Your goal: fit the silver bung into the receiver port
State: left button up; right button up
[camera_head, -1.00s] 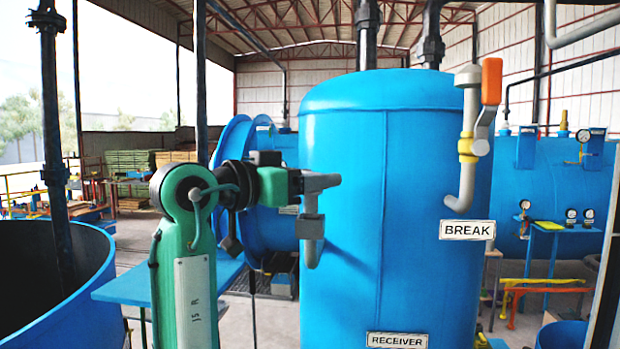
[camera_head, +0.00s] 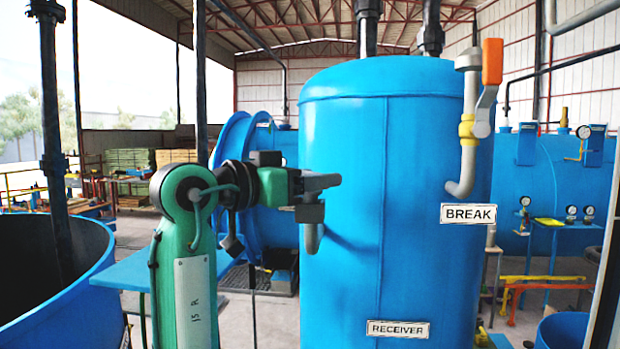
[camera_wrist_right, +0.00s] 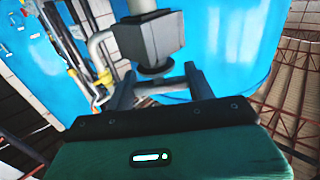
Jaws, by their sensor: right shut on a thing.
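My right gripper (camera_head: 325,183) comes in from the left on its green arm, level, in front of the blue receiver (camera_head: 385,225) labelled RECEIVER. It is shut on the silver bung, which its fingers mostly hide. Directly below the fingers is the port, a grey block (camera_head: 310,213) on a grey bent pipe. In the right wrist view the block (camera_wrist_right: 148,40) shows just beyond the fingers (camera_wrist_right: 160,88), with a dark disc (camera_wrist_right: 155,69) between them. I cannot tell whether the bung is inside the port or only above it. My left gripper is not in view.
A grey pipe with a yellow fitting (camera_head: 466,128) and an orange-handled valve (camera_head: 491,62) is on the receiver's right, above the BREAK label (camera_head: 468,214). An open blue vessel (camera_head: 75,300) stands at the left. Blue tanks stand behind.

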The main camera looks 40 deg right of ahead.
jog(key=shift+f+b, duration=0.35)
jog(key=shift+f, duration=0.15)
jog(key=o, duration=1.1)
jog(key=shift+r, duration=0.1)
jog(key=w+a+b, duration=0.1)
jog(key=a+b, duration=0.4)
jog(key=a, duration=0.9)
jog(key=shift+w, duration=0.25)
